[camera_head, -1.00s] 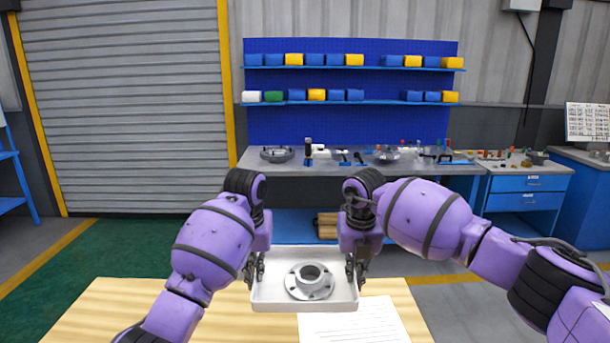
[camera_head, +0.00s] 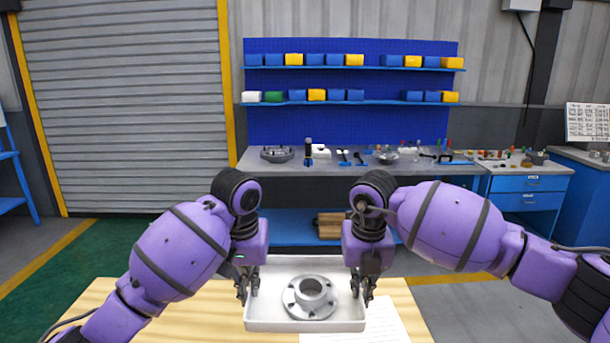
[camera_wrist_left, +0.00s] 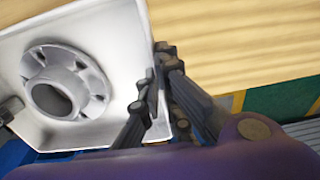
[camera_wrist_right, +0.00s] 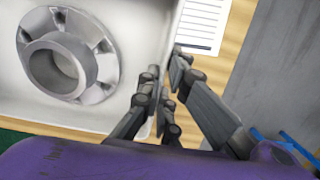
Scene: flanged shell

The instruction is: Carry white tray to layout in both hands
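The white tray (camera_head: 305,263) is between my two grippers above the wooden table, with a grey flanged part (camera_head: 310,297) inside it. My left gripper (camera_head: 247,290) is at the tray's left wall; in the left wrist view its fingers (camera_wrist_left: 158,90) are closed over the wall. My right gripper (camera_head: 362,290) is at the right wall; in the right wrist view its fingers (camera_wrist_right: 160,95) are closed on that wall. The flange lies flat, hub up, in the tray (camera_wrist_left: 105,30). I cannot tell which thing is the layout.
A printed white sheet (camera_head: 385,322) lies on the wooden table (camera_head: 200,300), partly hidden by the tray. A grey workbench (camera_head: 345,166) with several tools and parts stands at the back, under blue shelves of bins. Green floor (camera_head: 90,265) is at the left.

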